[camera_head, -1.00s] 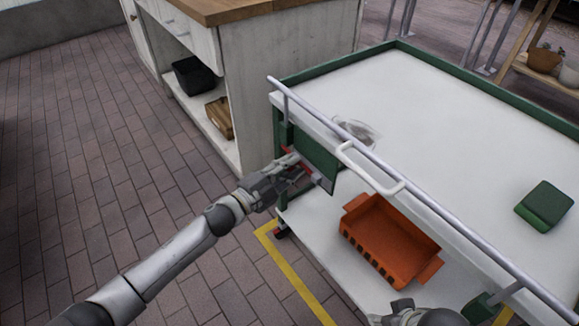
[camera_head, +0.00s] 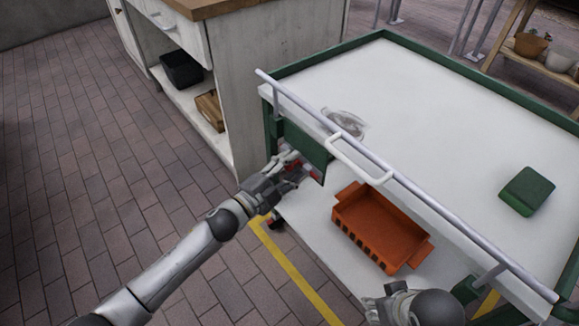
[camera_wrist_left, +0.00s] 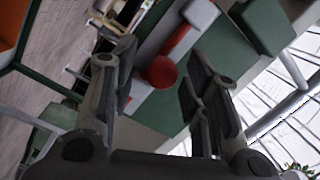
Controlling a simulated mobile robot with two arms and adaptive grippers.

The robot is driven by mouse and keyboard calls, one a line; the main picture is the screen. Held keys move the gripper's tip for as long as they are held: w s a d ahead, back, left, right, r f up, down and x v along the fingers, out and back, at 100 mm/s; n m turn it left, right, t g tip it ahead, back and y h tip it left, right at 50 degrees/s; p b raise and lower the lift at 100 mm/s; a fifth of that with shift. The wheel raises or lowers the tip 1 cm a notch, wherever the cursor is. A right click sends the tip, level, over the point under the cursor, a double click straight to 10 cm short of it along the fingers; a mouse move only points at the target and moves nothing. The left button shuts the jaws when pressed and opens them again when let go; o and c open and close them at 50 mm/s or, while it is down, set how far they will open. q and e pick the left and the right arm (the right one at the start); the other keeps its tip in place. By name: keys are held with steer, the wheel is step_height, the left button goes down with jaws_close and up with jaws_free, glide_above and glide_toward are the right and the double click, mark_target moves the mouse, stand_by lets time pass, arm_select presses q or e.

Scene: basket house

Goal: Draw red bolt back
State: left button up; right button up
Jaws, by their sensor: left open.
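The red bolt with a round red knob (camera_wrist_left: 160,72) shows in the left wrist view, running along a grey bar on a green plate (camera_wrist_left: 200,60). The knob lies between the two fingers of my left gripper (camera_wrist_left: 158,85). The fingers are spread, with visible space on both sides of the knob. In the head view my left gripper (camera_head: 290,168) is at the green plate on the cart's near left corner. It hides most of the bolt there; small red parts (camera_head: 316,173) show beside the fingers. My right gripper (camera_head: 385,305) is at the bottom edge, partly cut off, with its fingers unclear.
The white cart top (camera_head: 430,110) has a green rim, a front rail (camera_head: 410,185) and a white handle (camera_head: 358,160). An orange basket (camera_head: 380,228) is on the lower shelf. A green block (camera_head: 527,190) lies on top. A cabinet (camera_head: 275,60) stands behind left.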

arm_select(q)
steer(key=shift+f, duration=0.1)
steer(key=shift+s+a, duration=0.1)
steer(key=shift+a, duration=0.05)
steer(key=v, duration=1.1)
steer(key=shift+s+a, duration=0.2)
steer(key=shift+s, duration=0.05)
